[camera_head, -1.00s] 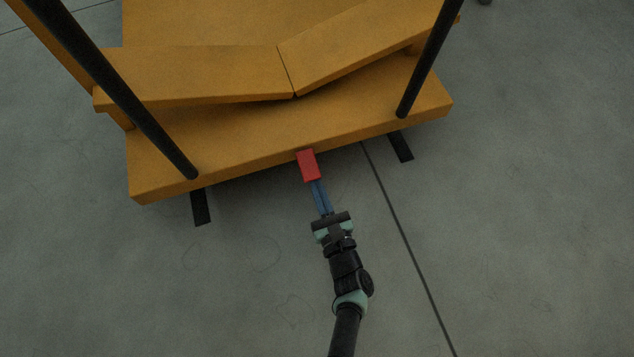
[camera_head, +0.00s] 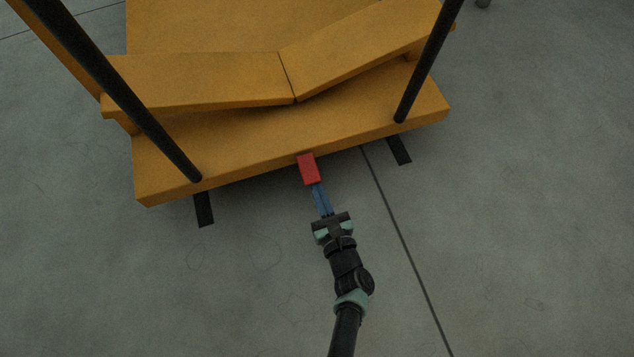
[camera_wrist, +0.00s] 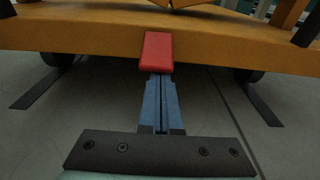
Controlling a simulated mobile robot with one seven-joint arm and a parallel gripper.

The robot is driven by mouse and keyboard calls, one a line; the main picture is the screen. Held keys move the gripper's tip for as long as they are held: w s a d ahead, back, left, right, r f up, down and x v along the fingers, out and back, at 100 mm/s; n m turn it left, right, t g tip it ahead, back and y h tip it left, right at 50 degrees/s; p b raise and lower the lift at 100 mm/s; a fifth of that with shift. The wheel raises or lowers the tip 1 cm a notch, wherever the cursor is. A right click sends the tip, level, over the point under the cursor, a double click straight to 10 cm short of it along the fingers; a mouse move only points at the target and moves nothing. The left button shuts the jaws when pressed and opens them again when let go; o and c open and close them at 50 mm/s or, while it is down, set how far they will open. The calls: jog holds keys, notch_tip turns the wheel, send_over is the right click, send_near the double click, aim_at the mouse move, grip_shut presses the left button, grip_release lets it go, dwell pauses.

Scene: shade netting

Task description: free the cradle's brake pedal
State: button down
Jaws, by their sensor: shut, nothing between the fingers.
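The cradle (camera_head: 230,157) is an orange-yellow frame with two slanted top boards and black upright posts. Its red brake pedal (camera_head: 308,168) sticks out from the middle of the near edge; it also shows in the wrist view (camera_wrist: 158,52). My gripper (camera_head: 317,188) is shut, its blue fingers together and empty. In the wrist view the fingertips (camera_wrist: 158,77) meet the pedal's near lower end, which hides their very tips. I cannot tell whether they press on it or sit just under it.
Black strips lie on the floor at the left (camera_head: 203,209) and right (camera_head: 399,150) under the cradle's near edge. Dark wheels (camera_wrist: 245,75) show beneath the frame. The grey concrete floor (camera_head: 520,230) is clear around my arm.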

aim_at(312, 169)
jog(key=shift+r+g+p, duration=0.45)
jog(key=shift+g+p, duration=0.15)
jog(key=shift+p, duration=0.95)
jog(key=r+g+p, duration=0.1)
jog(key=p, duration=0.2)
jog(key=g+h+p, duration=0.1)
jog(key=p, duration=0.2)
jog(key=shift+s+d+r, duration=0.1)
jog(key=shift+s+r, duration=0.1)
jog(key=shift+r, duration=0.15)
jog(key=shift+r+p, duration=0.5)
jog(key=shift+p, duration=0.75)
jog(key=r+g+p, duration=0.1)
jog(key=p, duration=0.1)
jog(key=shift+g+h+p, duration=0.3)
jog(key=shift+p, duration=0.05)
jog(key=shift+r+p, duration=0.3)
jog(key=shift+p, duration=0.1)
jog(key=shift+f, duration=0.1)
